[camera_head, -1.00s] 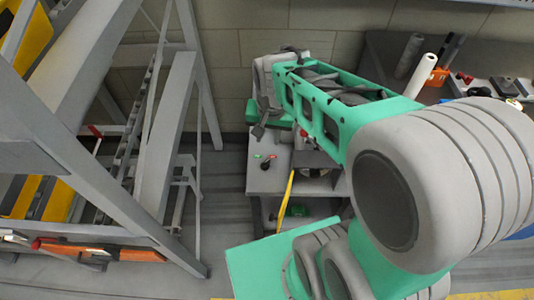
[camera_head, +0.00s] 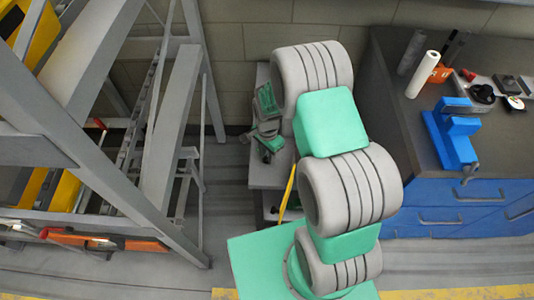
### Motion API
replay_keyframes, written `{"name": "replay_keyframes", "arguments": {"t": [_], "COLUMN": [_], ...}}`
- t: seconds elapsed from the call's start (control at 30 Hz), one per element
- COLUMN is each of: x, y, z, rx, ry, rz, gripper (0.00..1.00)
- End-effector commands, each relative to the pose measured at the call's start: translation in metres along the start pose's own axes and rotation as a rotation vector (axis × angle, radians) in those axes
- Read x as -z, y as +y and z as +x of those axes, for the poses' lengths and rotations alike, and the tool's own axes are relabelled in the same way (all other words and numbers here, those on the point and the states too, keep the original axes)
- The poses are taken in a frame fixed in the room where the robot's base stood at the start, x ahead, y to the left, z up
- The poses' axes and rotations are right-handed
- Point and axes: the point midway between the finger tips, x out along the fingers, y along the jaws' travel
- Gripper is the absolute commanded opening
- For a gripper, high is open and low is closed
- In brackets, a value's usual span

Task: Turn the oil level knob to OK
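The oil level knob cannot be made out in this view. A grey cabinet (camera_head: 268,178) stands against the back wall, and most of its top is covered by my arm. My gripper (camera_head: 267,156), small and dark with green parts above it, is over the left part of the cabinet top. It points down, close to the surface. Whether it touches anything cannot be told. Its fingers are too small and too hidden to show if they are open or shut.
A grey metal frame with conveyor parts (camera_head: 165,150) fills the left side. A workbench with blue drawers (camera_head: 450,205) stands at the right, with a blue vise (camera_head: 452,135) and a white roll (camera_head: 423,73) on it. Bare floor (camera_head: 222,200) lies between frame and cabinet.

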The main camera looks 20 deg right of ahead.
Motion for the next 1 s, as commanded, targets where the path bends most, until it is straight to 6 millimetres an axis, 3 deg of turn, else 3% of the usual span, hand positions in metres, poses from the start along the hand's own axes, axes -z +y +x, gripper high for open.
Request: {"name": "replay_keyframes", "arguments": {"t": [0.1,0.5,1.0], "x": [0.0,0.0,0.0001], "y": [-0.0001,0.0,-0.0002], "z": [-0.0004,-0.0008,-0.001], "rx": [0.0,0.0,0.0], "ry": [0.0,0.0,0.0], "rz": [0.0,-0.001,-0.004], "gripper": [0.33,0.0,0.0]}}
